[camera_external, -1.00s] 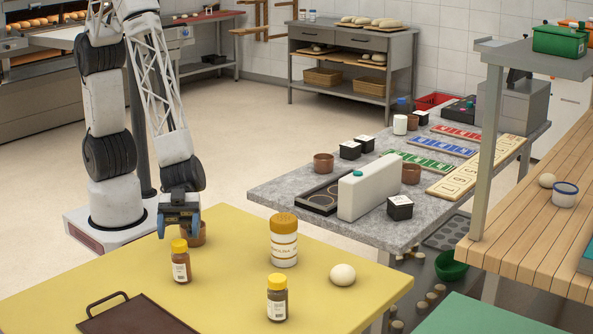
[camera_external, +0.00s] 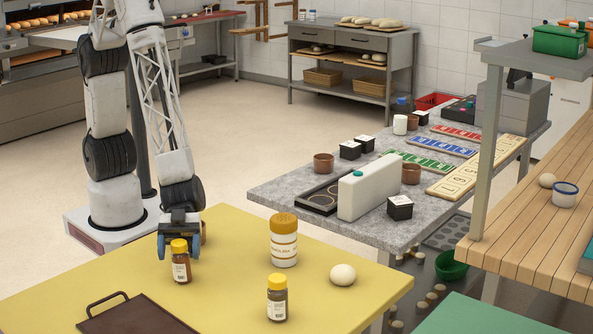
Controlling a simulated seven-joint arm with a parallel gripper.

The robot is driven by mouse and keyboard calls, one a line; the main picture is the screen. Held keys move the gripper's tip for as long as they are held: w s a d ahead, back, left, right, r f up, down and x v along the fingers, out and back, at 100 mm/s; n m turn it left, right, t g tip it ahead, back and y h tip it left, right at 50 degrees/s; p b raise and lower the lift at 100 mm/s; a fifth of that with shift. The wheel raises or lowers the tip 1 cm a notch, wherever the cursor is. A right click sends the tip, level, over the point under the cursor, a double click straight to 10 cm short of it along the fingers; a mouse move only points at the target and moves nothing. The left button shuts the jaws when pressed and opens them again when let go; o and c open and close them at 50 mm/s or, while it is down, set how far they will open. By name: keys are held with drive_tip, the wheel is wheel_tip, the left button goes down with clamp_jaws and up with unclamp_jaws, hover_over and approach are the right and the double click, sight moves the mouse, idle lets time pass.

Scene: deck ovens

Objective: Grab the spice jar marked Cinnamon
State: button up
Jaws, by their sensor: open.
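Two small brown spice jars with yellow lids and pale labels stand upright on the yellow table (camera_external: 120,268). One spice jar (camera_external: 181,268) is at the left, and the other spice jar (camera_external: 277,303) is nearer the front. The label writing is too small to read, so I cannot tell which is Cinnamon. My gripper (camera_external: 178,250) is open, low over the table at the left jar's lid. The jar partly covers the gripper's middle, and I cannot tell whether the fingers touch it.
A larger white container with an orange-yellow lid (camera_external: 283,243) stands right of the left jar. A pale round ball (camera_external: 343,274) lies farther right. A brown handled tray (camera_external: 132,316) is at the front left. A brown cup is mostly hidden behind my gripper.

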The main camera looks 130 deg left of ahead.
drive_tip(key=c, duration=1.2)
drive_tip(key=shift+o, duration=0.2)
drive_tip(key=shift+r, duration=0.2)
wheel_tip(320, 180, up, 28)
drive_tip(key=shift+f, duration=0.2)
idle(0.4)
